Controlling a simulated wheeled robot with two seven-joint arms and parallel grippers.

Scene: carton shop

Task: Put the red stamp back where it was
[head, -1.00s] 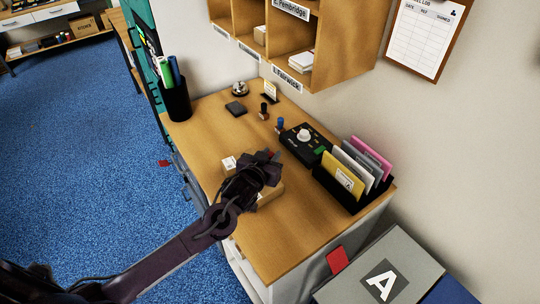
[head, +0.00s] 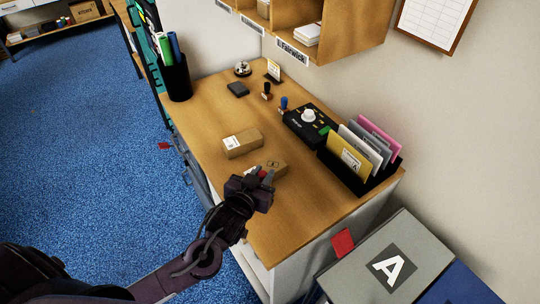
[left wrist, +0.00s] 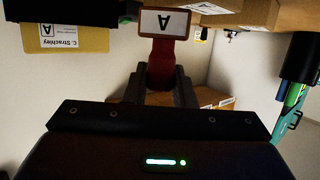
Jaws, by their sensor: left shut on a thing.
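My left gripper (head: 262,178) is shut on the red stamp (head: 263,173) and is near the desk's front side. In the left wrist view the stamp's red handle (left wrist: 161,68) is between the fingers, with a brown-edged plate marked A at its far end. In the head view my gripper hides most of it. A black stamp (head: 266,91) and a blue stamp (head: 283,104) stand upright at the back of the desk, by the wall. My right gripper does not show.
A parcel (head: 242,143) and a smaller marked parcel (head: 274,167) lie on the desk (head: 210,110), the smaller one partly behind my gripper. A black device (head: 306,124) and an envelope rack (head: 351,178) stand to the right. Cubbyholes (head: 300,28) hang above.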

